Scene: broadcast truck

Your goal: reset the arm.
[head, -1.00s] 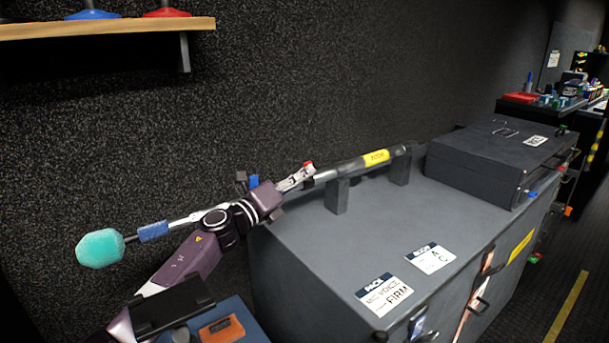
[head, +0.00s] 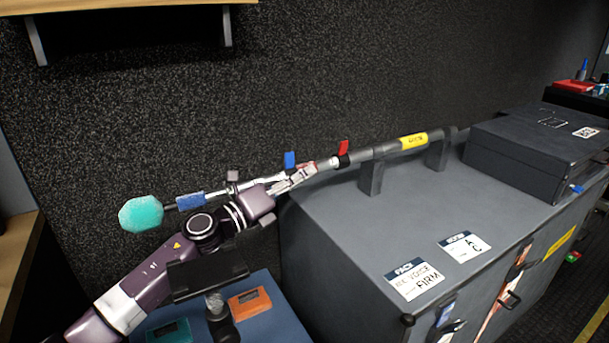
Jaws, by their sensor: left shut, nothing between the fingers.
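My left arm comes in from the lower left in the head view. Its gripper (head: 296,181) is shut with nothing between the fingers. It is close to a long boom pole (head: 345,163), in front of the pole's thin section; I cannot tell whether they touch. The pole has a teal foam head (head: 141,213), a blue grip (head: 190,201), a blue clip (head: 289,160), a red clip (head: 343,148) and a yellow label. It rests on grey brackets (head: 371,177) on a grey case. My right gripper is not in view.
The large grey case (head: 350,235) carries two white label cards and a dark closed box (head: 535,150). A blue surface (head: 275,320) with an orange item (head: 250,303) lies below my arm. A wooden shelf (head: 130,6) is on the wall above.

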